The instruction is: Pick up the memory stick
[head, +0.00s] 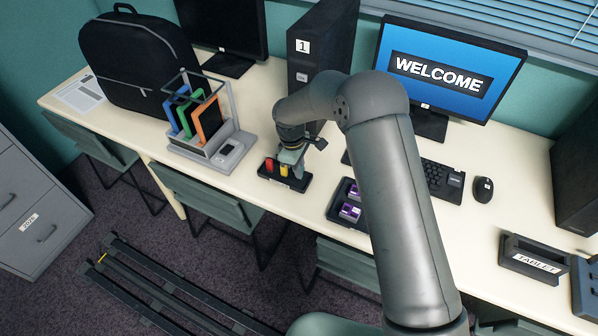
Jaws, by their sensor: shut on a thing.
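A small black holder (270,177) stands near the front edge of the desk. A red memory stick (268,166) and a yellow memory stick (284,170) stand upright in it, side by side. My gripper (298,166) points down at the right part of the holder, just right of the yellow stick. It is shut on a memory stick that its fingers hide. I cannot tell the held stick's colour or whether it is still seated in the holder.
A grey rack (196,150) with coloured tablets stands left of the holder. A black tray (337,209) with purple items is to the right. A black computer tower (303,62) stands behind. My arm covers part of the desk (520,205), keyboard (441,180) and tray.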

